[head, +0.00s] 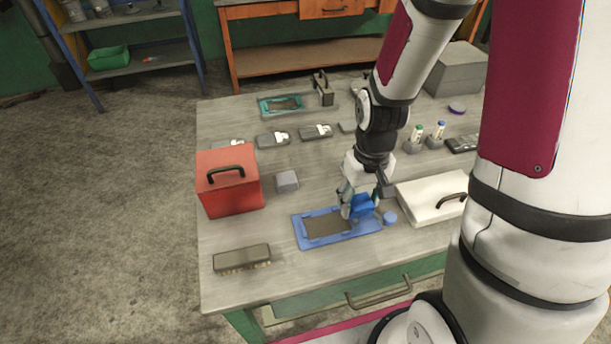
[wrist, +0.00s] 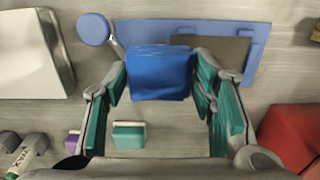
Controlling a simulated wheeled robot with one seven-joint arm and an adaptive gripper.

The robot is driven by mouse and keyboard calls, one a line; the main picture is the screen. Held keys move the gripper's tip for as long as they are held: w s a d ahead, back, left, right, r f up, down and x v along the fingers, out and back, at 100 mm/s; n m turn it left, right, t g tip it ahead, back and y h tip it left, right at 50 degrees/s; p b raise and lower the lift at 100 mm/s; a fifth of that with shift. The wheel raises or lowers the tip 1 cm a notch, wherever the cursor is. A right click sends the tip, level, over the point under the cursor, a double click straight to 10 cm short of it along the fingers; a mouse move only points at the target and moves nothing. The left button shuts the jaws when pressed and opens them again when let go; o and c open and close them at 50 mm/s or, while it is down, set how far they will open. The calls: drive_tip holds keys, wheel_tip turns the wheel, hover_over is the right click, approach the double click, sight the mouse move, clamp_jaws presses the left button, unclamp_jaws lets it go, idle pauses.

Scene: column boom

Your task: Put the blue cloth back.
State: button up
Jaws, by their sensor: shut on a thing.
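The blue cloth (head: 362,207) is a folded, block-like bundle. In the wrist view the cloth (wrist: 160,73) sits between the teal-padded fingers of my gripper (wrist: 155,88). In the head view my gripper (head: 357,194) points down and is shut on the cloth. The cloth is over the right end of a blue tray (head: 301,233) with a dark brown bare area. The tray also shows behind the cloth in the wrist view (wrist: 262,42). I cannot tell whether the cloth touches the tray.
A round blue knob-like thing (head: 389,218) is close beside the cloth. A white case (head: 425,203) lies to the right, a red box (head: 228,187) to the left, and a brush (head: 241,258) at front left. A teal tray (head: 266,104) lies at the back. Bare table separates them.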

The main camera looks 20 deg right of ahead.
hover_over(320, 179)
drive_tip(key=shift+f, duration=0.75)
drive_tip(key=shift+w+f+p, duration=0.1)
drive_tip(key=shift+f+p, duration=0.3)
drive_tip(key=shift+f, duration=1.35)
drive_tip(key=o, duration=0.8)
drive_tip(key=shift+f, duration=0.15)
drive_tip(key=o, duration=0.4)
